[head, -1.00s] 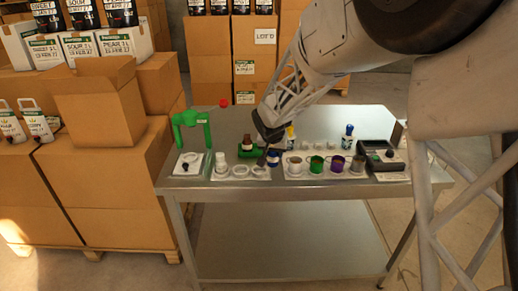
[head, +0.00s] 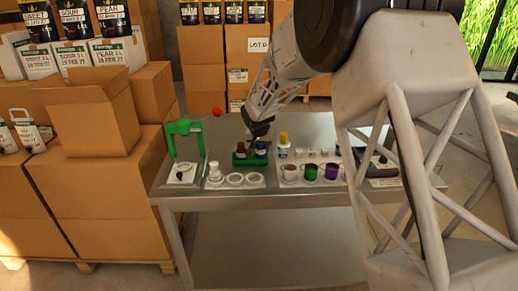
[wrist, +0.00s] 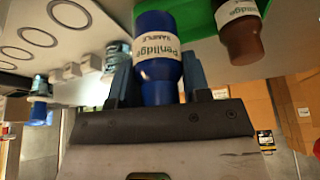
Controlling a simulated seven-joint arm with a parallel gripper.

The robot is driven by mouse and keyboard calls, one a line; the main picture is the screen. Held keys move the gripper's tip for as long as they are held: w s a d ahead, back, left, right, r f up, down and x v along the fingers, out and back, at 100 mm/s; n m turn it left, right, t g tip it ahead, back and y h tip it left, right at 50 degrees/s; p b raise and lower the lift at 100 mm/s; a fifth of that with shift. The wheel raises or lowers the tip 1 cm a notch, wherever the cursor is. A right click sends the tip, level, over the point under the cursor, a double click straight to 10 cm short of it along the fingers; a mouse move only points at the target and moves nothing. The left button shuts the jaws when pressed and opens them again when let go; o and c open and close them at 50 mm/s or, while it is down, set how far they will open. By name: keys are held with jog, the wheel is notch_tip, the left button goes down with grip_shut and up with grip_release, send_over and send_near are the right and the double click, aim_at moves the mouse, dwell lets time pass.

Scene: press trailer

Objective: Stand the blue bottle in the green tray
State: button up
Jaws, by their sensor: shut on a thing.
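The blue bottle (wrist: 155,28) has a white label and is between the two fingers of my gripper (wrist: 155,80), which is shut on it. The wrist view is upside down, so the bottle's base points to the picture's top, close to the green tray (wrist: 190,14). In the head view the blue bottle (head: 261,153) looks upright at the right part of the green tray (head: 240,162), under my gripper (head: 259,138). I cannot tell whether its base touches the tray. A brown bottle (head: 241,151) stands in the tray's left part; it also shows in the wrist view (wrist: 238,35).
A white bottle with a yellow cap (head: 283,146) stands just right of the tray. In front are a white holder with rings (head: 235,180) and several cups, including a green cup (head: 310,172). A green stand (head: 185,128) is on the left. Free metal tabletop lies behind.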

aim_at(259, 148)
jog(key=shift+w+a+f, duration=0.1)
jog(key=shift+w+a, duration=0.05)
jog(key=shift+w, duration=0.9)
jog(key=shift+w+a+f, duration=0.1)
jog(key=shift+w+a, duration=0.05)
jog(key=shift+w, duration=0.9)
jog(key=shift+f, duration=0.1)
jog(key=shift+f, duration=1.65)
jog(key=shift+f, duration=0.15)
jog(key=o, duration=1.1)
jog(key=shift+c, duration=0.2)
jog(key=v, duration=1.2)
jog(key=shift+s, duration=0.15)
